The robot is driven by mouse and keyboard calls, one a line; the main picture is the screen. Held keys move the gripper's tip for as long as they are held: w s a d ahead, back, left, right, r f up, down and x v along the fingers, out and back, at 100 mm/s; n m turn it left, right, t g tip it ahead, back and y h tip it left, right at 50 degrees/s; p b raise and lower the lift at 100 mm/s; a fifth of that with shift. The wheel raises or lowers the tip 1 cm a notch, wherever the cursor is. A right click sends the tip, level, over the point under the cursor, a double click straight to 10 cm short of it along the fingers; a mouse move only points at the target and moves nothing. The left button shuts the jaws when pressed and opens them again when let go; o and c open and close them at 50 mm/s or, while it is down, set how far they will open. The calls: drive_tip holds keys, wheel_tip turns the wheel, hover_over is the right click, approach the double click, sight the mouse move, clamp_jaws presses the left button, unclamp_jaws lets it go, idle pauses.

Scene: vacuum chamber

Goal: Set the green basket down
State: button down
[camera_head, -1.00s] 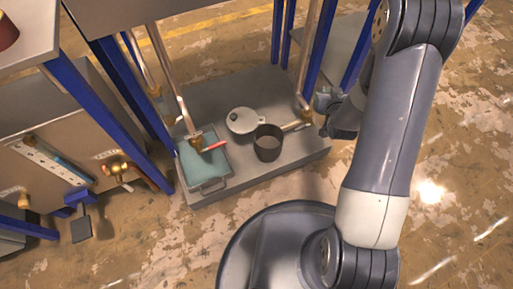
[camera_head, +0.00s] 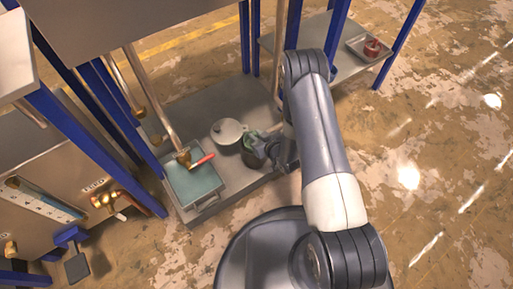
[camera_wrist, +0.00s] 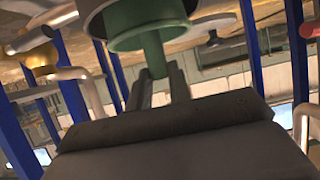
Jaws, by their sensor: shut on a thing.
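The green basket (camera_wrist: 148,14) is at the top of the wrist view, cut off by the frame edge. Its narrow green stem or handle (camera_wrist: 155,55) lies between my gripper's fingers (camera_wrist: 158,78), which are shut on it. In the head view my gripper (camera_head: 262,148) is above a dark open pot (camera_head: 249,158) on the low platform.
A round grey lidded pan (camera_head: 227,130) is on the platform (camera_head: 205,110) beside the dark pot. A tray (camera_head: 193,190) with teal contents and a red-handled item (camera_head: 201,161) is to the left. Blue posts and a metal pipe rise around the platform.

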drive_tip(key=shift+f+b, duration=0.9)
drive_tip(key=shift+f, duration=2.4)
drive_tip(key=shift+f, duration=0.2)
drive_tip(key=c, duration=1.6)
unclamp_jaws()
drive_tip(key=shift+r, duration=0.1)
drive_tip(key=shift+r, duration=0.15)
drive_tip(key=p+v, duration=0.3)
drive_tip(key=v, duration=0.9)
